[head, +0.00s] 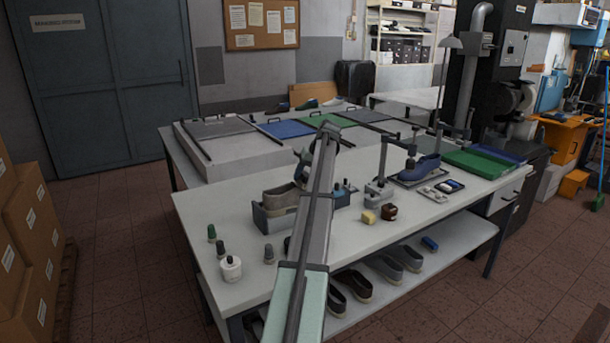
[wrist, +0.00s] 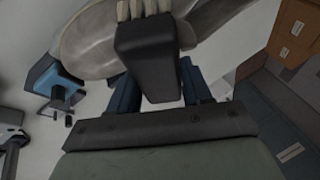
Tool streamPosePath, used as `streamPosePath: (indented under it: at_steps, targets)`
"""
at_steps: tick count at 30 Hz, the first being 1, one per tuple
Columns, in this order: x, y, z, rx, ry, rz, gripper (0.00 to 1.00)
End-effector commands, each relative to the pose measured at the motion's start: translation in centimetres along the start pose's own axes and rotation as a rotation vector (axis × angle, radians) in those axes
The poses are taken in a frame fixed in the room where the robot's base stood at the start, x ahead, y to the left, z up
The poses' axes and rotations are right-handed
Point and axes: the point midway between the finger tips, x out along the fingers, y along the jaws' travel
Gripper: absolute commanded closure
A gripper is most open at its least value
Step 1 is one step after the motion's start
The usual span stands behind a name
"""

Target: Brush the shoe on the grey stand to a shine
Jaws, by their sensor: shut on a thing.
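A grey-beige shoe (head: 280,198) sits in a grey stand (head: 270,221) on the near white table in the head view. My gripper (head: 302,170) is just right of the shoe, partly hidden by my arm. In the wrist view my gripper (wrist: 160,88) is shut on a dark block (wrist: 146,45), which looks like a brush. A large beige-grey form, which looks like the shoe (wrist: 85,45), lies behind the block. I cannot tell whether the block touches it.
A yellow block (head: 369,217) and a brown block (head: 389,212) lie to the right. A blue shoe (head: 425,168) sits on a tray farther right. A white jar (head: 231,268) and small bottles stand at the left. The table's front middle is clear.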

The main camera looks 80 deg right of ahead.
Motion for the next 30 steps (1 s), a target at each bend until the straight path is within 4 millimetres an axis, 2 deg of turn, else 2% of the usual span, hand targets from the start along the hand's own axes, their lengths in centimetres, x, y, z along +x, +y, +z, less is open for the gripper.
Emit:
streamPosePath:
  at_steps: [8, 30]
  targets:
    - [0.1, 0.2, 0.0, 0.0, 0.0, 0.0, 0.8]
    - [0.4, 3.2, -0.8, 0.0, 0.001, 0.0, 0.8]
